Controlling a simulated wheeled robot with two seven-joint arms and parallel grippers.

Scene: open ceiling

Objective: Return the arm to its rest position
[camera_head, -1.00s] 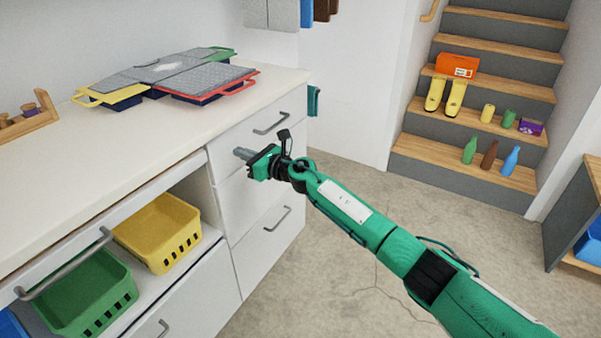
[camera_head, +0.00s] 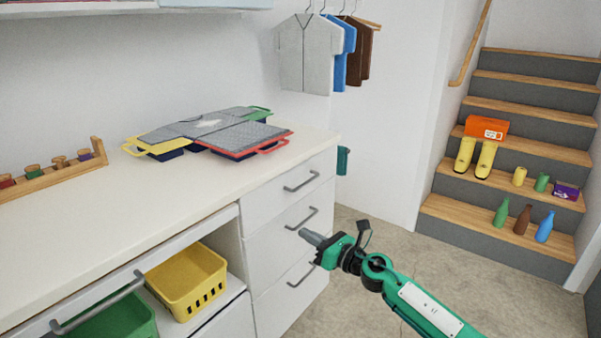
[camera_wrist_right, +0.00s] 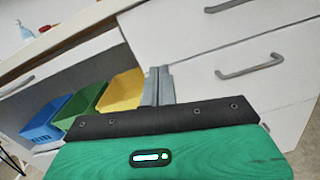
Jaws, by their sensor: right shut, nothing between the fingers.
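My right arm, green, reaches in from the lower right in the head view. My right gripper (camera_head: 309,237) is shut and empty, in front of the white drawer fronts (camera_head: 270,240) and apart from the handles as far as I can tell. In the right wrist view the gripper's fingers (camera_wrist_right: 158,86) are together with nothing between them. My left gripper and arm are not in view.
An open drawer or shelf holds a yellow basket (camera_head: 187,281) and a green basket (camera_head: 115,318); a blue one (camera_wrist_right: 42,122) shows in the wrist view. Trays (camera_head: 205,135) lie on the counter (camera_head: 120,215). Stairs (camera_head: 520,165) with bottles and boots stand right. Floor between is clear.

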